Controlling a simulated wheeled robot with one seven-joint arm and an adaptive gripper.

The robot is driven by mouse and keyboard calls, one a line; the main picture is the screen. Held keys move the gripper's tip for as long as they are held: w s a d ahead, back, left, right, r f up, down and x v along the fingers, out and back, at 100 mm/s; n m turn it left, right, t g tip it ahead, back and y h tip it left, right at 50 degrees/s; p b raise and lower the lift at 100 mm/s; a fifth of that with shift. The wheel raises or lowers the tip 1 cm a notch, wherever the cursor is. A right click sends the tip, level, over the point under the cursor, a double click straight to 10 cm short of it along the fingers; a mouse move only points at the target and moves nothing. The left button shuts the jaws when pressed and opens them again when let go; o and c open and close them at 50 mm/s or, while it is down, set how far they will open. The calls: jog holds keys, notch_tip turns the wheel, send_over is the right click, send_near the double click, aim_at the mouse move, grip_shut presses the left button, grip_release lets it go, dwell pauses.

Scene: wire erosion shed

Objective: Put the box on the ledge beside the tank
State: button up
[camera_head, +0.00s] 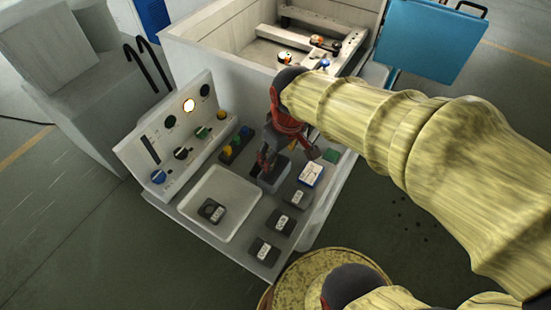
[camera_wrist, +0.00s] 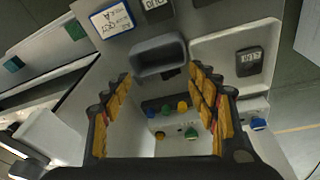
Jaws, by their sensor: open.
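A grey open-topped box (camera_head: 274,181) stands on the pale ledge (camera_head: 238,250) beside the tank (camera_head: 230,55). In the wrist view the grey box (camera_wrist: 158,60) lies ahead, between the fingertip lines. Smaller dark boxes with white labels are also there: one (camera_head: 211,210) in the white tray (camera_head: 240,185), and others (camera_head: 298,197) in a row along the ledge's right side. The tray's dark box shows in the wrist view (camera_wrist: 249,61) too. My gripper (camera_head: 287,156) is open, points down over the grey box, and has nothing between its fingers (camera_wrist: 160,80). Which box is meant is unclear.
A control panel (camera_head: 160,140) with knobs and a lit lamp slopes up at the left. Coloured knobs (camera_head: 237,143) stand by the grey box. A blue-edged card (camera_head: 311,174) and a green block (camera_head: 330,155) lie right. The tank holds a pale frame with round parts.

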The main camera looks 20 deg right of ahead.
aim_at(273, 176)
jog(key=o, duration=0.4)
jog(key=w+f+n+g+p, duration=0.1)
jog(key=w+p, duration=0.1)
jog(key=w+f+n+g+p, duration=0.1)
jog(key=w+f+p, duration=0.1)
jog(key=p, duration=0.1)
jog(key=shift+w+f+n, duration=0.2)
jog(key=shift+f+n, duration=0.05)
jog(key=shift+n, duration=0.05)
jog(key=shift+c, duration=0.2)
jog(key=o, duration=0.6)
jog(key=shift+n+g, duration=0.3)
jog(key=shift+n, duration=0.1)
jog(key=f, duration=0.3)
jog(key=f+p, duration=0.1)
jog(key=shift+w+f, duration=0.3)
jog(key=shift+f, duration=0.1)
jog(key=shift+o, duration=0.2)
jog(key=shift+s+f+b, duration=0.2)
jog(key=shift+f+b, duration=0.25)
jog(key=shift+f, duration=2.4)
